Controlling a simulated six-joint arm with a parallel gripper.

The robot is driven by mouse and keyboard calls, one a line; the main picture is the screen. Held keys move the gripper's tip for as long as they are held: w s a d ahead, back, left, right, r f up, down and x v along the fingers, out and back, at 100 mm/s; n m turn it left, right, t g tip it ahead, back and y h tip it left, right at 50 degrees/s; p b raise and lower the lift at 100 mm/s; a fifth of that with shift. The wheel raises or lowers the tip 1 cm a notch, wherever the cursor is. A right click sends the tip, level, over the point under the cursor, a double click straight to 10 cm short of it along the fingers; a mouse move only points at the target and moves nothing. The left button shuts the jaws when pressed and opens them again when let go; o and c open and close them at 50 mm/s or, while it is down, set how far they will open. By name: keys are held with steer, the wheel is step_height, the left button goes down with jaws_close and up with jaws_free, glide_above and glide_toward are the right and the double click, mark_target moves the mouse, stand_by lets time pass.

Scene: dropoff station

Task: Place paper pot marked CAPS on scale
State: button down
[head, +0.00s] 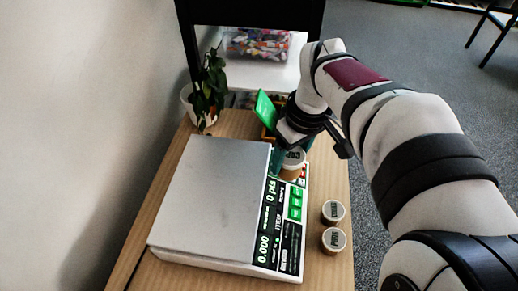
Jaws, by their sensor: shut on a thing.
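The paper pot marked CAPS (293,158) is brown with a pale, lettered lid. It shows at the far right corner of the scale, overlapping the end of the display panel in the picture. I cannot tell whether it touches anything below. My gripper (283,154) is shut on the pot; its fingers are partly hidden by the wrist. The scale (212,195) has a bare grey plate and a display strip along its right side reading 0.000 and 0 pts.
Two similar lidded pots (333,211) (333,239) stand on the wooden table (333,270) right of the scale. A potted plant (207,95) stands at the far left. A green-lidded box (267,110) is behind the scale. A wall borders the left.

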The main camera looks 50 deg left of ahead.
steer(key=s+a+f, duration=0.2)
steer(key=a, duration=0.1)
steer(key=s+a+f, duration=0.2)
steer(key=s+a, duration=0.1)
steer(key=s+a+f, duration=0.2)
steer(key=f, duration=0.1)
steer(key=shift+s+a, duration=0.3)
steer(key=shift+a, duration=0.1)
steer(key=shift+f, duration=1.9)
